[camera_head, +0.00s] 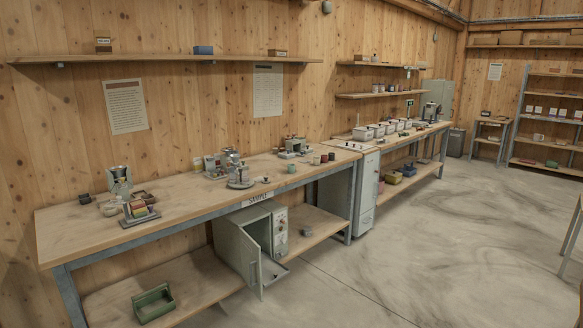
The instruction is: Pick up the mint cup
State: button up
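A small teal-green cup-like item (291,168), which may be the mint cup, stands near the front edge of the long wooden workbench (205,203). It is small in the picture, so I cannot be sure of its exact shade or shape. Just to its right stand a few small dark and reddish cups (324,159). My gripper is not in view.
Metal devices (239,176) stand on the bench left of the cups. Below, a grey cabinet (241,247) has its door open outward. A green bin (153,303) lies on the lower shelf. The concrete floor (440,235) before the benches is clear.

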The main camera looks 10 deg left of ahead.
aim_at(290, 168)
jog(key=u, duration=0.1)
jog(key=i, duration=1)
jog(key=u, duration=0.6)
jog(key=i, duration=0.75)
jog(key=u, duration=0.8)
jog(key=i, duration=0.7)
jog(key=u, duration=0.25)
